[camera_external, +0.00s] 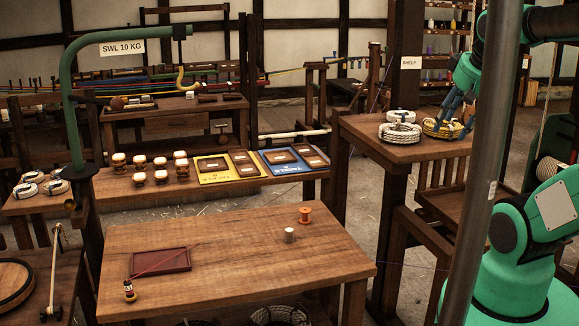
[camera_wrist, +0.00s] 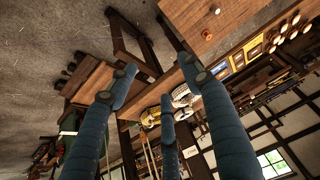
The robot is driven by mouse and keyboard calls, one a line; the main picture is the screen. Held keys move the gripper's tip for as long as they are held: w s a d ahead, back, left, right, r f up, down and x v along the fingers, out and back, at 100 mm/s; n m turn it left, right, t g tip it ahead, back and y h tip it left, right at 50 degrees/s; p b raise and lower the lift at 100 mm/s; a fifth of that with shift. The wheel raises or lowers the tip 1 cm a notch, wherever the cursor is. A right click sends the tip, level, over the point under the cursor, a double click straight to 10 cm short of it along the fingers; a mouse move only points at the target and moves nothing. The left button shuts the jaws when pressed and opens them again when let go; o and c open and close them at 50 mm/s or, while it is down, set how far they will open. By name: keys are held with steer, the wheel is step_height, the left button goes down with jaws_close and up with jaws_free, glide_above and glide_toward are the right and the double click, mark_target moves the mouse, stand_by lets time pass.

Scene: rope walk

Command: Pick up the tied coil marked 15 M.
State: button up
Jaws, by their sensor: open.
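No 15 M mark is readable on either. My gripper (camera_external: 457,117), with blue fingers, is at the yellowish coil and partly covers its right side; I cannot tell whether they touch. In the wrist view the open fingers (camera_wrist: 158,82) are spread, with the white coil (camera_wrist: 184,96) and yellowish coil (camera_wrist: 150,117) beyond them. More pale coils (camera_external: 32,177) lie at the left end of the long bench.
A SHELF sign (camera_external: 410,62) stands on a post behind the coils. A grey pole (camera_external: 485,160) crosses in front at the right.

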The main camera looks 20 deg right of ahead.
steer(key=o, duration=1.3)
steer(key=w+d+r+m+g+p, duration=0.1)
steer(key=w+d+r+p, duration=0.2)
steer(key=w, duration=0.7)
steer(key=w+d+r+m+g+p, duration=0.1)
steer(key=w+r+m+p, duration=0.3)
steer(key=w, duration=0.6)
steer(key=w+d+r+n+g+p, duration=0.1)
steer(key=w+d+r, duration=0.2)
steer(key=w+r, duration=0.45)
steer(key=w+d+f+m+g+p, duration=0.1)
steer(key=w+d+f, duration=0.3)
steer(key=w, duration=0.5)
steer(key=w+d+f+m+p, duration=0.1)
steer(key=w+d+f+p, duration=0.2)
steer(key=w, duration=0.6)
steer(key=w+d+f+m+g+p, duration=0.1)
steer(key=w+d+f+p, duration=0.2)
steer(key=w+f, duration=0.4)
steer(key=shift+w+d+f+m+g+p, duration=0.1)
steer(key=shift+w+d+m+g+p, duration=0.25)
steer(key=shift+w+d, duration=0.5)
